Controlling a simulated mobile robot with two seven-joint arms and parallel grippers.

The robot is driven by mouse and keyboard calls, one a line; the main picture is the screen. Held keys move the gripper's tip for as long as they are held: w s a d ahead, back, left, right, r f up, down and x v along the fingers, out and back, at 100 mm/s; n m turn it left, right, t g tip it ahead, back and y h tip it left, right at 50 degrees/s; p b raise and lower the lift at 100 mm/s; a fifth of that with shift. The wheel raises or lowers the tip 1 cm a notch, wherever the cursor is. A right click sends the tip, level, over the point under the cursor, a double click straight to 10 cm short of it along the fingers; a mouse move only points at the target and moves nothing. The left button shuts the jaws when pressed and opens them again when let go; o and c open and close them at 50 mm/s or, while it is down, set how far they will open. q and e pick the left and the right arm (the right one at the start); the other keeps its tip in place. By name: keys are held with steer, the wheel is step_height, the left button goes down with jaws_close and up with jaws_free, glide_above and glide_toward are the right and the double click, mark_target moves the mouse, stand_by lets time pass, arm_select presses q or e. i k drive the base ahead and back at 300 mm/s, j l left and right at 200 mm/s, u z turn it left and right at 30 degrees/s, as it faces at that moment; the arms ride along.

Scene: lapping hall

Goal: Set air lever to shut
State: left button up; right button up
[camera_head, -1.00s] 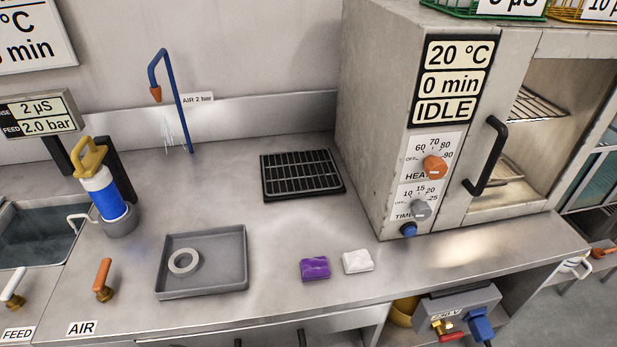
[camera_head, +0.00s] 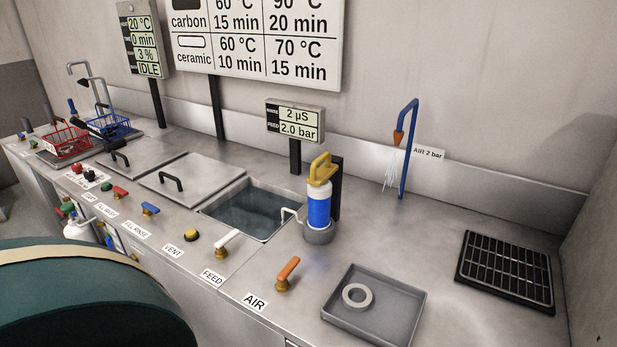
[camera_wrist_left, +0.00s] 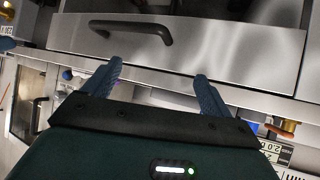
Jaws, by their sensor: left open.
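The air lever has an orange handle (camera_head: 288,270) on a brass base, behind the AIR label (camera_head: 255,302) on the steel counter. Its handle tilts up and to the right in the head view. The blue air nozzle (camera_head: 406,150) stands at the back with pale streaks below its orange tip. My left gripper (camera_wrist_left: 158,82) shows in the left wrist view with its two blue fingers apart and nothing between them. It faces a steel front with a dark bar handle (camera_wrist_left: 130,30). My right gripper is not in view.
A blue and white cartridge (camera_head: 319,205) stands behind, beside an open basin (camera_head: 262,206). A black rack (camera_head: 507,270) lies at the right.

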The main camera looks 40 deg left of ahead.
mark_target(282, 276)
steer(key=j+u, duration=0.1)
steer(key=u, duration=0.75)
steer(key=j+u, duration=0.15)
steer(key=u, duration=0.25)
